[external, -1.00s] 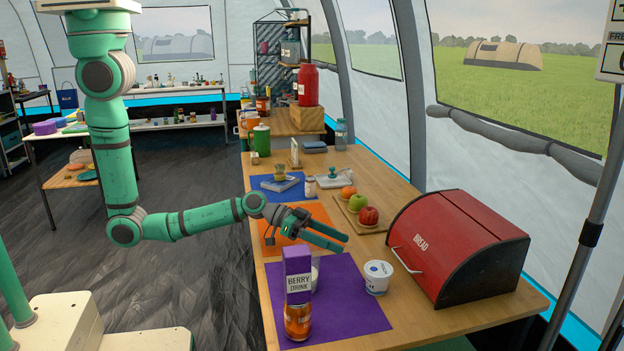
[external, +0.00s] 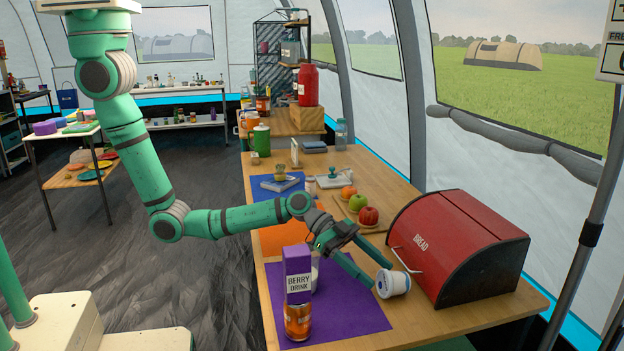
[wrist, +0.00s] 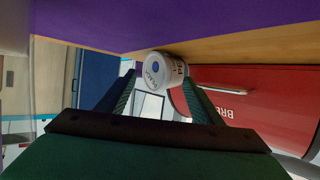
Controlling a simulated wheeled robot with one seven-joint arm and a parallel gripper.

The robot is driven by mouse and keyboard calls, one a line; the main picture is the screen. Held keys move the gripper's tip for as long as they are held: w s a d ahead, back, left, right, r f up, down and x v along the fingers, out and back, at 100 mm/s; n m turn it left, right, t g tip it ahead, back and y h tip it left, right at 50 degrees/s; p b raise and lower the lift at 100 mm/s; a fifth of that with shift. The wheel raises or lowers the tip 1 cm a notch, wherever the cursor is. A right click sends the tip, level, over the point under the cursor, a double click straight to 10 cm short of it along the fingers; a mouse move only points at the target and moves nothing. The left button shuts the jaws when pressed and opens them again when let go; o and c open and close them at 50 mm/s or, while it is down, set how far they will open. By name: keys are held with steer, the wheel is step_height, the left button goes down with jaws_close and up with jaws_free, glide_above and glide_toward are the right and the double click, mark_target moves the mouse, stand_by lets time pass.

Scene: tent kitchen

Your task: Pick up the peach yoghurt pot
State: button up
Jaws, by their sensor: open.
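The white yoghurt pot (external: 398,285) with a blue-marked lid is at the right edge of the purple mat (external: 350,318), near the bread bin. In the wrist view the pot (wrist: 162,70) shows lid-on just past and between the tips of my gripper (wrist: 160,76). Whether a finger touches it, I cannot tell. The flavour on its label is not readable.
The red bread bin (external: 460,245) stands close to the right of the pot. A purple berry drink carton (external: 298,274) and an orange jar (external: 298,321) stand on the mat to the left. Fruit (external: 358,203) sits on a board behind my gripper.

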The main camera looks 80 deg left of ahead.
mark_target(394, 283)
steer(key=x, duration=0.5)
steer(key=shift+w+d+r, duration=0.1)
steer(key=shift+c, duration=0.3)
jaws_close()
